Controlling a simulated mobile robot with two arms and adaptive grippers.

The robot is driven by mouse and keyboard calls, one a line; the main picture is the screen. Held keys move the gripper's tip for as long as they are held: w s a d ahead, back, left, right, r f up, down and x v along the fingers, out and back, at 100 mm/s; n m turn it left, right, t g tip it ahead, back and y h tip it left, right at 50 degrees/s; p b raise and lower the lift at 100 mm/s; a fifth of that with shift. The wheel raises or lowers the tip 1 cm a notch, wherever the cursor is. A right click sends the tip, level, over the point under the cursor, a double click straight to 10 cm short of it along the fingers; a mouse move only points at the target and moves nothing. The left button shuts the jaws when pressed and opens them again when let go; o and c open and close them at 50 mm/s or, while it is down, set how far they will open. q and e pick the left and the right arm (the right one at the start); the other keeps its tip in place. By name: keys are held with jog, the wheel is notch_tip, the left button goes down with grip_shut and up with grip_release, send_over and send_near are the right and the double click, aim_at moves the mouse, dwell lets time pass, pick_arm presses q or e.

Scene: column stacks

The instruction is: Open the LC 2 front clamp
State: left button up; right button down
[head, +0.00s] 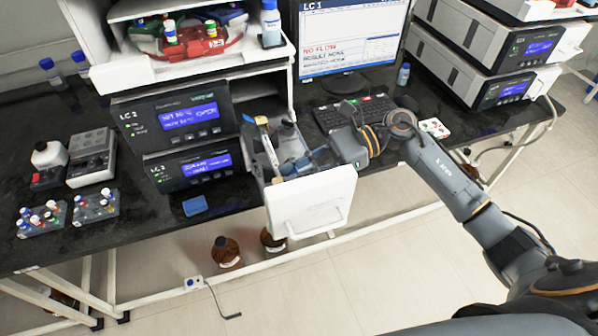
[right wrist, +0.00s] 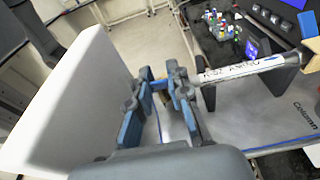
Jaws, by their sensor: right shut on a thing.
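The LC 2 column drawer stands pulled out; its white front (head: 312,205) faces me, and the right wrist view shows it large at left (right wrist: 65,100). A labelled silver column (right wrist: 240,68) lies along the drawer and also shows in the head view (head: 269,152). A dark clamp (right wrist: 208,97) sits at the column's near end; another dark holder (right wrist: 285,82) is farther along. My right gripper (head: 300,166) reaches into the drawer, between the front panel and the column. In the right wrist view its blue-padded fingers (right wrist: 161,84) are closed on a small part, apparently the front clamp, mostly hidden. My left gripper is out of view.
Two LC 2 modules (head: 180,120) stand left of the drawer. A monitor (head: 350,35) and keyboard (head: 352,112) are behind it. Vial racks (head: 95,207) and a blue block (head: 195,206) lie on the bench. Brown bottles (head: 226,252) stand below. The floor at right is mostly clear.

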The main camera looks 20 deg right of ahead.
jog(key=h, duration=0.1)
jog(key=a+h, duration=0.1)
jog(key=h, duration=0.1)
jog(key=r+h, duration=0.1)
jog(key=shift+a+h+b, duration=0.3)
jog(key=shift+a+b, duration=0.05)
jog(key=a+h, duration=0.1)
jog(key=h, duration=0.1)
jog(key=shift+a+h, duration=0.1)
jog(key=shift+h, duration=0.3)
jog(key=shift+a+f+h+b, duration=0.1)
jog(key=shift+a+h+b, duration=0.3)
jog(key=shift+h, duration=0.5)
jog(key=h, duration=0.1)
jog(key=a+h+b, duration=0.1)
jog(key=h, duration=0.1)
jog(key=shift+a+f+t, duration=0.15)
jog(key=shift+f+t, duration=0.15)
jog(key=shift+f, duration=0.05)
jog(key=shift+s+a+f+h+b, duration=0.1)
jog(key=shift+a+f+h+b, duration=0.1)
jog(key=shift+h+b, duration=0.5)
jog(key=shift+a+f+h+b, duration=0.2)
jog(key=shift+h+b, duration=0.2)
jog(key=shift+h, duration=0.5)
jog(key=c, duration=1.2)
grip_release()
jog(key=shift+r, duration=0.15)
